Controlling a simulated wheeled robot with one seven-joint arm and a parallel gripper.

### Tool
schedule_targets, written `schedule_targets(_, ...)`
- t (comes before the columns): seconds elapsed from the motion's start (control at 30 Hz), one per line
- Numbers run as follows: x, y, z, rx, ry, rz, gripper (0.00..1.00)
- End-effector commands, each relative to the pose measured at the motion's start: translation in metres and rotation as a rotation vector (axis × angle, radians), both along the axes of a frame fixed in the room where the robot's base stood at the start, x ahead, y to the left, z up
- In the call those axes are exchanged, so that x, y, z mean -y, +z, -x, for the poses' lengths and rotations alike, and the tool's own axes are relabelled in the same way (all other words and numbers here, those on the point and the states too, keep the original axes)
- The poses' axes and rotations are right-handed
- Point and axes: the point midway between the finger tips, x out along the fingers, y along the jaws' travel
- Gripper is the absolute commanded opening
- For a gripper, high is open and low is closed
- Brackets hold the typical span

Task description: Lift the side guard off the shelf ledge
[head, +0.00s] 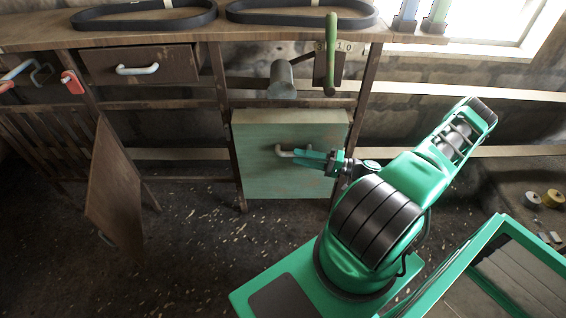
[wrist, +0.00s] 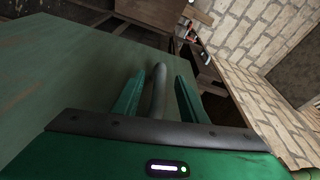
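The side guard (head: 262,180) is a pale green, worn panel with a bent grey handle (head: 286,151). It stands upright against the front of the wooden shelf frame, under the bench top. My gripper (head: 310,157) is at the handle, in front of the panel. In the wrist view the panel (wrist: 60,75) fills the left side, and the handle (wrist: 158,90) lies between my two green fingers (wrist: 160,98). A gap shows between the handle and the right finger, so the gripper looks open around it. How the guard's back meets the ledge is hidden.
Two black belts (head: 145,21) (head: 300,14) lie on the bench top. A grey cylinder (head: 282,80) and a green-handled lever (head: 331,50) are above the guard. A brown wooden door (head: 115,190) hangs at the left. The floor (head: 185,250) before the guard is free.

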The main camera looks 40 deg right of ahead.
Motion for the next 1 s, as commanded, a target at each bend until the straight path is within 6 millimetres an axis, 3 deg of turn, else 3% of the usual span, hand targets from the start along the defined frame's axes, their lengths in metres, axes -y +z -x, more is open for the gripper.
schedule_targets(0.23, -0.009, 0.001, -0.01, -0.001, 0.002, 0.0, 0.39)
schedule_targets(0.5, -0.032, 0.003, -0.038, 0.001, 0.002, 0.0, 0.39)
schedule_targets(0.77, -0.035, 0.003, -0.043, -0.001, 0.001, 0.001, 0.39)
schedule_targets(0.8, -0.035, 0.003, -0.043, -0.001, 0.0, 0.001, 0.36)
schedule_targets(0.93, -0.035, 0.003, -0.043, -0.001, 0.001, 0.001, 0.05)
schedule_targets(1.0, -0.035, 0.003, -0.043, -0.001, 0.001, 0.001, 0.0)
